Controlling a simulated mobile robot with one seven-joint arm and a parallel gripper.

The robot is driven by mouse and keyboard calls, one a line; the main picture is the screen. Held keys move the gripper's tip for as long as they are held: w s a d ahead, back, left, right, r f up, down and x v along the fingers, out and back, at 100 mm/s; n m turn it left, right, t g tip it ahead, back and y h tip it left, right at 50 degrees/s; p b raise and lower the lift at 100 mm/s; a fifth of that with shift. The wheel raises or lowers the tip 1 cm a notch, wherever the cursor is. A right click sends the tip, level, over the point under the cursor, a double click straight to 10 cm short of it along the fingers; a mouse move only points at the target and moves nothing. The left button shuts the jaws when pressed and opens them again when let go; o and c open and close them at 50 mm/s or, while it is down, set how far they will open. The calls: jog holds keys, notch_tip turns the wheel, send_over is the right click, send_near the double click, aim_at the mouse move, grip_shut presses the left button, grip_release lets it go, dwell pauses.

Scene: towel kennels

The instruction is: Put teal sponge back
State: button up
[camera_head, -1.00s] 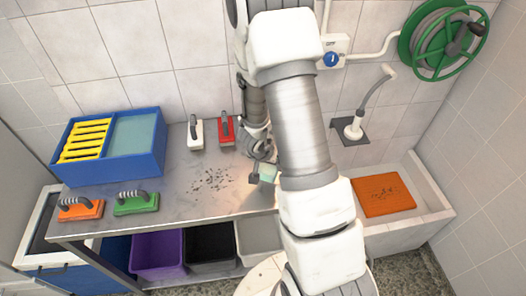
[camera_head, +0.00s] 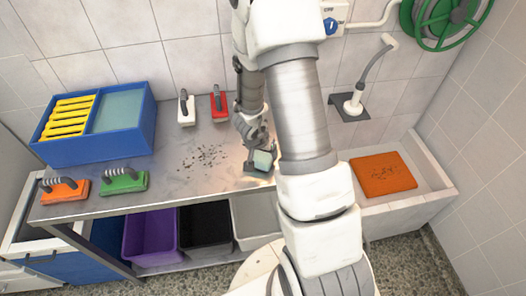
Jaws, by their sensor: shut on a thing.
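The teal sponge (camera_head: 263,160) is a small pale teal block near the right end of the metal table, just left of my forearm. My gripper (camera_head: 258,150) is shut on it from above. The sponge is close to the tabletop; I cannot tell whether it touches. My arm hides the area to its right.
On the metal table (camera_head: 215,190) stand a blue tray (camera_head: 95,150) with yellow slats and a teal-grey section, and white (camera_head: 185,110), red (camera_head: 219,106), orange (camera_head: 64,192) and green (camera_head: 124,182) handled blocks. Dark specks (camera_head: 201,158) lie mid-table.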

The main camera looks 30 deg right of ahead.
jog(key=shift+f+b, duration=0.35)
jog(key=shift+f, duration=0.15)
dwell(0.5)
jog(key=o, duration=1)
jog(key=shift+o, duration=0.2)
jog(key=p+v, duration=1.1)
jog(key=v, duration=0.6)
jog(key=shift+r, duration=0.2)
jog(key=shift+s+a, duration=0.15)
